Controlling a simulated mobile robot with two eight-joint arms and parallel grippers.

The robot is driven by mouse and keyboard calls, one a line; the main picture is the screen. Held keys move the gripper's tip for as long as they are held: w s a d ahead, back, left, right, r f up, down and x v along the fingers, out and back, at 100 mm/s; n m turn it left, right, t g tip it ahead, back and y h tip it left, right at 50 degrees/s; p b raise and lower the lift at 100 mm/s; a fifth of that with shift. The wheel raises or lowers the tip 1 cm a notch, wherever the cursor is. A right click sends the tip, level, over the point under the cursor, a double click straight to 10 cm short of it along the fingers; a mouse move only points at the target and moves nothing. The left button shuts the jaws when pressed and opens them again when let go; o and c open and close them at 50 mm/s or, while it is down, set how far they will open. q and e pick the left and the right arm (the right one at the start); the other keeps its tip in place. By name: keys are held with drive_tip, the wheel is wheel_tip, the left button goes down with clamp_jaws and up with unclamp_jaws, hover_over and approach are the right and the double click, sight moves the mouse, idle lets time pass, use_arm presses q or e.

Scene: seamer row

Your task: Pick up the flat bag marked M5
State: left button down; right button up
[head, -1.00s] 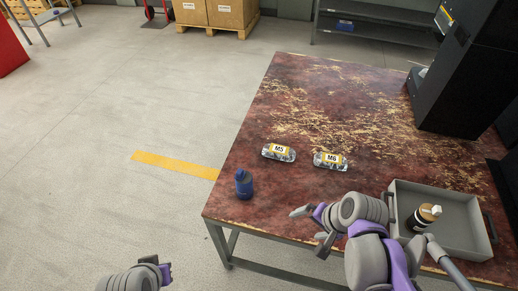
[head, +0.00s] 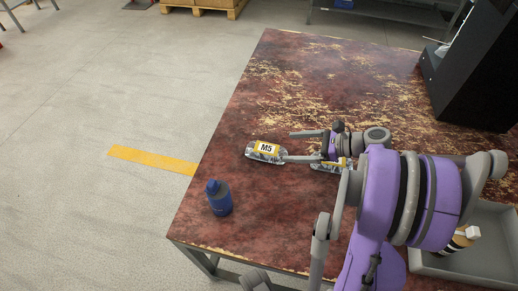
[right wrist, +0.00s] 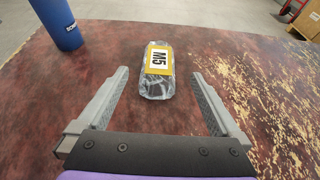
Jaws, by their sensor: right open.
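The flat bag marked M5 (head: 266,151) lies on the worn red table, clear plastic with a yellow band and a white label. In the right wrist view the M5 bag (right wrist: 158,70) lies ahead, between the lines of the two fingers, mostly beyond their tips. My right gripper (head: 300,146) is open and empty, its fingers reaching left over the table toward the bag. It also shows in the right wrist view (right wrist: 158,76). A second bag (head: 322,166) is mostly hidden under my right gripper. My left gripper is not clearly seen in the head view.
A blue bottle (head: 218,198) stands near the table's left front edge, and it shows at the upper left in the right wrist view (right wrist: 58,22). A grey tray (head: 485,262) holding a bottle (head: 463,238) is at the right. A black machine (head: 480,75) stands at the back right.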

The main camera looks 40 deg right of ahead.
sight(268, 149)
drive_tip(key=x, duration=0.4)
drive_tip(key=shift+a+b, duration=0.15)
drive_tip(key=shift+b, duration=0.15)
drive_tip(key=x, duration=0.2)
drive_tip(key=b+x, duration=0.1)
drive_tip(key=x, duration=0.1)
drive_tip(key=shift+w+f, duration=0.2)
drive_tip(key=shift+f, duration=0.2)
drive_tip(key=shift+w+a+f, duration=0.15)
drive_tip(key=shift+w+a, duration=0.1)
drive_tip(key=shift+w, duration=0.1)
drive_tip(key=c, duration=1.4)
